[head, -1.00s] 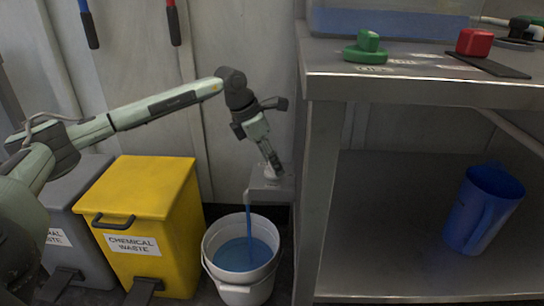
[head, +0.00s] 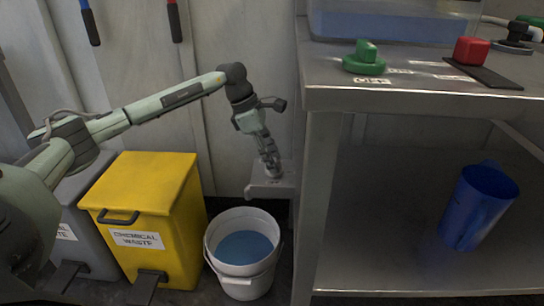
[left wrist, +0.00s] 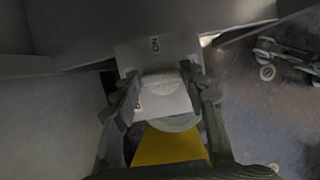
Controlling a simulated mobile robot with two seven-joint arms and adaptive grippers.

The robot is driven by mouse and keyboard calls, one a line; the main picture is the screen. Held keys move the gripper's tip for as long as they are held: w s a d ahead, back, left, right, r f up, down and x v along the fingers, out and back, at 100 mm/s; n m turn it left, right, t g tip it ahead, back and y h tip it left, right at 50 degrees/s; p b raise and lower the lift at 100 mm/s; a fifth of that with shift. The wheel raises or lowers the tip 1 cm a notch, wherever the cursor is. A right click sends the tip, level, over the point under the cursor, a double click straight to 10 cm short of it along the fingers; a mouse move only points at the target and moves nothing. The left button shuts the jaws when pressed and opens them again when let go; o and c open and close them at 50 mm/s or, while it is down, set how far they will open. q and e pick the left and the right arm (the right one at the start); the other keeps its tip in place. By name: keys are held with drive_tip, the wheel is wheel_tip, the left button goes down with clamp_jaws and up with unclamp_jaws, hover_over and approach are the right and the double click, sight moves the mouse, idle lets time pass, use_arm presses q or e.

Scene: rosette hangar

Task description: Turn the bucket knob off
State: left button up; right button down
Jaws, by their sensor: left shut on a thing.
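The bucket knob (left wrist: 165,95) is pale and sits between the fingers of my left gripper (left wrist: 163,100) in the left wrist view. In the head view the left gripper (head: 270,164) reaches down to the grey spout block (head: 268,186) beside the table leg, and it mostly hides the knob. The gripper is shut on the knob. An "ON" label (left wrist: 154,44) shows on the plate beyond the knob. The white bucket (head: 243,276) stands on the floor below the spout with blue liquid (head: 244,247) in it. No stream shows from the spout.
A yellow chemical waste bin (head: 150,185) stands left of the bucket, with a grey bin (head: 80,225) beyond it. The metal table (head: 400,98) to the right bears a green knob (head: 365,60) and a red knob (head: 471,51). A blue jug (head: 478,208) stands on its lower shelf.

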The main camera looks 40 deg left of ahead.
use_arm(q)
drive_tip(key=o, duration=1.2)
drive_tip(key=shift+c, duration=0.2)
drive_tip(key=v, duration=1.2)
drive_tip(key=shift+s+a, duration=0.1)
drive_tip(key=shift+s, duration=0.05)
